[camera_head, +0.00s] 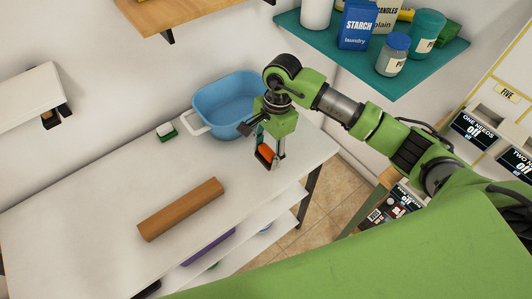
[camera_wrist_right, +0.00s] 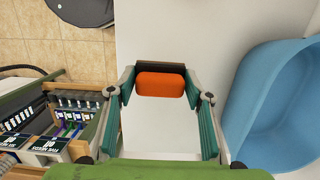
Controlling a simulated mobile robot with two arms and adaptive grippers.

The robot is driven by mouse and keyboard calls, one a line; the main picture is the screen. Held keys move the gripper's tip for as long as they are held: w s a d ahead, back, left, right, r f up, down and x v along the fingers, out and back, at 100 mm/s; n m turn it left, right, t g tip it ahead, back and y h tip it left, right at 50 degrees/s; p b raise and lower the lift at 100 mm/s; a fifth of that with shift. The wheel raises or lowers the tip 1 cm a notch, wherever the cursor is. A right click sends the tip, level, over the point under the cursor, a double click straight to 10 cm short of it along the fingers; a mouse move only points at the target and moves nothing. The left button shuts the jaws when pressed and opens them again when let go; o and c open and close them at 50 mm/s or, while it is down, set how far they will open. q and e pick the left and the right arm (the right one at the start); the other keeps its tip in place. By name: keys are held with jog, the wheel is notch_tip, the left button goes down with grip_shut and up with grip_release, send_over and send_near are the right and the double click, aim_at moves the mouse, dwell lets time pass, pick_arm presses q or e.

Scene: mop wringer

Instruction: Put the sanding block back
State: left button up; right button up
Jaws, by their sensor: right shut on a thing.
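The sanding block is orange with a dark face (camera_head: 265,153), and it also shows in the right wrist view (camera_wrist_right: 160,84). My right gripper (camera_head: 269,157) is shut on it, with one finger at each end of the block in the right wrist view. The block is over the right end of the white table (camera_head: 98,205), in front of the blue basin. I cannot tell whether it touches the tabletop. My left gripper is not in view.
The blue basin (camera_head: 226,108) stands close behind my right gripper. A wooden beam (camera_head: 180,209) lies on the table's front half. A small green and white brush or sponge (camera_head: 166,131) lies at the back. A teal shelf (camera_head: 388,75) with bottles hangs at upper right.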

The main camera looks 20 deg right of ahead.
aim_at(266, 158)
jog(key=shift+w+f, duration=0.45)
jog(key=shift+f, duration=0.1)
jog(key=shift+w+f, duration=0.2)
jog(key=shift+f, duration=0.05)
notch_tip(266, 158, down, 2)
jog(key=shift+f+p, duration=0.1)
jog(key=shift+p, duration=0.9)
jog(key=shift+f, duration=0.35)
jog(key=shift+w+f+b, duration=0.1)
jog(key=shift+f+b, duration=0.2)
jog(key=shift+f, duration=0.1)
jog(key=o, duration=1.2)
jog(key=shift+r, duration=0.1)
jog(key=shift+c, duration=0.2)
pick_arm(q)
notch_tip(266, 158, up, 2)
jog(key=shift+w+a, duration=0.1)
pick_arm(e)
jog(key=shift+r, duration=0.1)
